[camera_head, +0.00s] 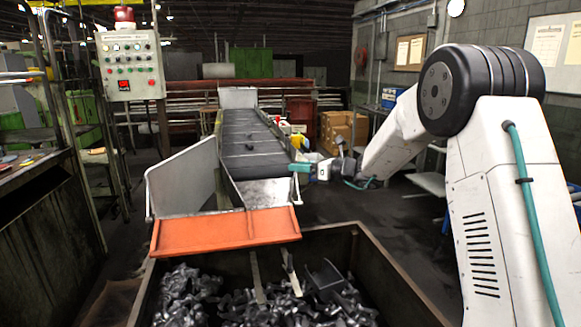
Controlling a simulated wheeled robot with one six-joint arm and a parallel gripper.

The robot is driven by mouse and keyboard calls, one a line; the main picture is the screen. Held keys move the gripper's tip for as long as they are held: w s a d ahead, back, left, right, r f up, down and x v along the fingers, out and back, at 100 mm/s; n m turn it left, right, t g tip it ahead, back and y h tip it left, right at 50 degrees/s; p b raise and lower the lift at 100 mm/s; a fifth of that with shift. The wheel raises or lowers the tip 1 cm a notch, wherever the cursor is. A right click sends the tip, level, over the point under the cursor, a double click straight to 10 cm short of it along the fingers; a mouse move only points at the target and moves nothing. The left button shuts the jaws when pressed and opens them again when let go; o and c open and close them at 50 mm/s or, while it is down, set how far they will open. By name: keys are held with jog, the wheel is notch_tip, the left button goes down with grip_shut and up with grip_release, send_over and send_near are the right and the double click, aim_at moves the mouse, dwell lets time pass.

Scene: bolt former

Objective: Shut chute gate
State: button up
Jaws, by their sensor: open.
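The orange chute gate (226,233) is at the lower front end of the metal chute. A tall grey side plate (183,183) stands at the chute's left. My gripper (301,171) is beside the chute's right side, above and behind the gate and apart from it. Its teal-tipped jaws are small in view; it is open, and no held object shows.
A dark belt (250,140) rises behind the chute. The bin (398,283) in front holds many dark metal parts and a scoop-like piece (325,278). A control box (131,65) stands at left. A cardboard box (343,130) is behind my gripper. Open floor lies right of the chute.

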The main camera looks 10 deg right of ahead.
jog(key=w+d+f+m+t+h, duration=0.1)
jog(key=w+d+f+m+t, duration=0.15)
jog(key=w+d+m, duration=0.2)
jog(key=x, duration=0.8)
jog(key=shift+w+a+f, duration=0.15)
jog(key=shift+a+f, duration=0.05)
jog(key=shift+f, duration=0.3)
grip_shut()
